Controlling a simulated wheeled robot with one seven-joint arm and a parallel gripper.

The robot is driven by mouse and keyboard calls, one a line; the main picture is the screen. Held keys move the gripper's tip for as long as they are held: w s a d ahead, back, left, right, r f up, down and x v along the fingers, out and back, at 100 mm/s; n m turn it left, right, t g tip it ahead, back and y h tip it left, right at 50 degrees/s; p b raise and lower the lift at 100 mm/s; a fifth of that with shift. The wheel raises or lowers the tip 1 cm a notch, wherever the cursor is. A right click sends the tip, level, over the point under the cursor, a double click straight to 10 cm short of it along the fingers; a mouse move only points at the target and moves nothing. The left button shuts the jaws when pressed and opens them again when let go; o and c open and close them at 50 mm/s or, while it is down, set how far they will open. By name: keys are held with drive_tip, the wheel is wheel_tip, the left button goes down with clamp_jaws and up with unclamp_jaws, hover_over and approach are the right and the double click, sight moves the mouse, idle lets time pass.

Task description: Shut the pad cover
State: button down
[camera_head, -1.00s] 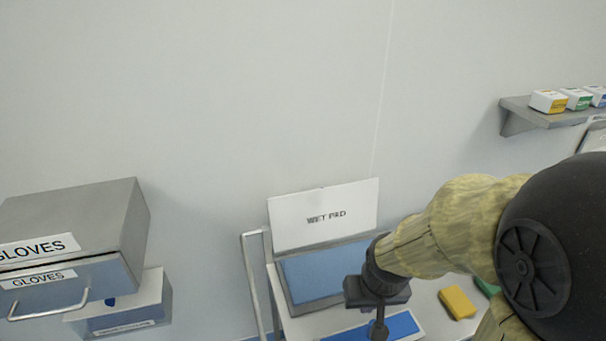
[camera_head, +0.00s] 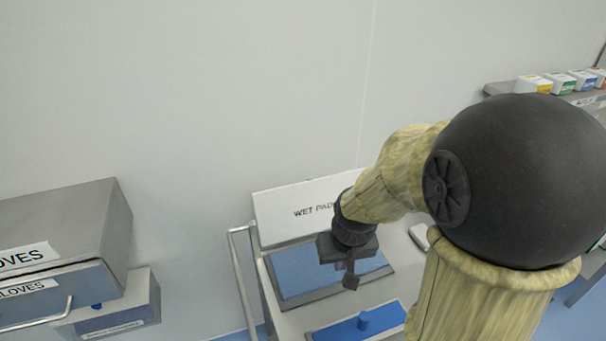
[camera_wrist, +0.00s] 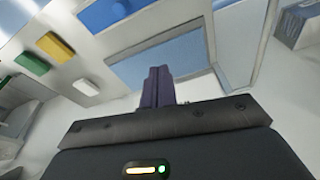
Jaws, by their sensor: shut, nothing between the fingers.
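The pad cover (camera_head: 279,216) is a white panel marked "WET PAD", standing raised at the back edge of the pad tray; my arm hides its right part. The blue pad (camera_head: 292,270) lies uncovered in its grey-rimmed tray on the cart, and it also shows in the wrist view (camera_wrist: 130,67). My gripper (camera_head: 351,281) is shut and empty, over the right part of the blue pad and in front of the cover. In the wrist view the closed fingers (camera_wrist: 158,84) overlap the pad's area. I cannot tell their height above it.
A blue lidded box or tray (camera_head: 350,327) with a knob lies in front of the pad. The cart rail (camera_head: 240,275) rises at its left. A gloves drawer unit (camera_head: 60,240) is at the left wall, and a shelf with small boxes (camera_head: 535,84) at the right. Yellow and green blocks (camera_wrist: 55,47) lie on the cart.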

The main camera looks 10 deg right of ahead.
drive_tip(key=w+r+p, duration=0.2)
drive_tip(key=w+p, duration=0.1)
drive_tip(key=w, duration=0.8)
drive_tip(key=w+a+r+n+p, duration=0.1)
drive_tip(key=w+p, duration=0.3)
drive_tip(key=w, duration=0.7)
drive_tip(key=w+a+r+n+p, duration=0.1)
drive_tip(key=w+r+p, duration=0.1)
drive_tip(key=w, duration=1)
drive_tip(key=shift+r+g+p, duration=0.3)
drive_tip(key=shift+g+p, duration=0.1)
drive_tip(key=shift+p, duration=0.3)
drive_tip(key=shift+w+d, duration=0.1)
drive_tip(key=shift+w, duration=0.05)
drive_tip(key=shift+a+f+p, duration=0.2)
drive_tip(key=shift+f+p, duration=0.3)
drive_tip(key=shift+f, duration=0.35)
wheel_tip(320, 180, down, 8)
drive_tip(key=w+p, duration=0.1)
drive_tip(key=p, duration=0.2)
drive_tip(key=shift+w, duration=0.2)
